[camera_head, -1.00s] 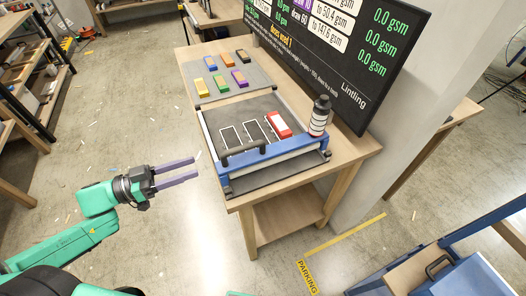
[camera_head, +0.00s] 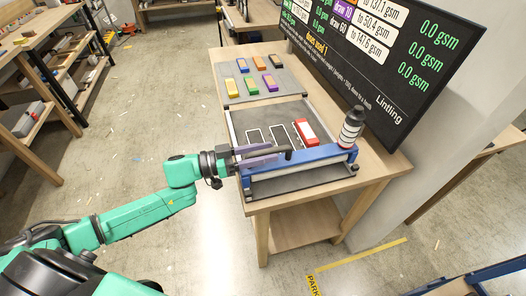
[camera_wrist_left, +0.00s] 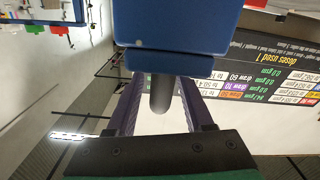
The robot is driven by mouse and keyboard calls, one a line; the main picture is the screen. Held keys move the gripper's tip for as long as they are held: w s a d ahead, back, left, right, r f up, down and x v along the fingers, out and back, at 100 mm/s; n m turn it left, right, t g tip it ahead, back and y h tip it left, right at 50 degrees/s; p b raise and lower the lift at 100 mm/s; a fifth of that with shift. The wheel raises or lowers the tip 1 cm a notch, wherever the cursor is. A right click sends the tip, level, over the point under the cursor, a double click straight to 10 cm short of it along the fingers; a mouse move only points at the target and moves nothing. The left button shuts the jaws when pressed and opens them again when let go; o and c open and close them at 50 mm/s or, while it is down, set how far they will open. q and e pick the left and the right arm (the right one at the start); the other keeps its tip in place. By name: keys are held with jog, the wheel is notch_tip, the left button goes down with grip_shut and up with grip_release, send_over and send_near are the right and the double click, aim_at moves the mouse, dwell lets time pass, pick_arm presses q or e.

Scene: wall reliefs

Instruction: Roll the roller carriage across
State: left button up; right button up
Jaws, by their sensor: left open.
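The roller carriage (camera_head: 322,153) is a blue beam across the near end of a grey bed on the table. Its dark handle (camera_head: 303,155) sticks out on the side toward my arm. My left gripper (camera_head: 280,153) is at the handle, with its purple fingers open. In the left wrist view the blue carriage (camera_wrist_left: 180,28) fills the top middle, and the dark round handle end (camera_wrist_left: 161,95) sits between the open fingers with gaps on both sides. The fingers partly hide the handle in the head view. My right gripper is not in view.
A red block (camera_head: 306,131) lies on the bed beside white outlined slots. A black-and-white bottle (camera_head: 351,128) stands at the carriage's right end. Several coloured blocks sit on a grey mat (camera_head: 285,85) farther back. A black display (camera_head: 385,65) stands along the table's right side.

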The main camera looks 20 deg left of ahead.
pick_arm(q)
jog(key=c, duration=0.8)
grip_shut()
jog(key=shift+f, duration=0.15)
dwell(0.4)
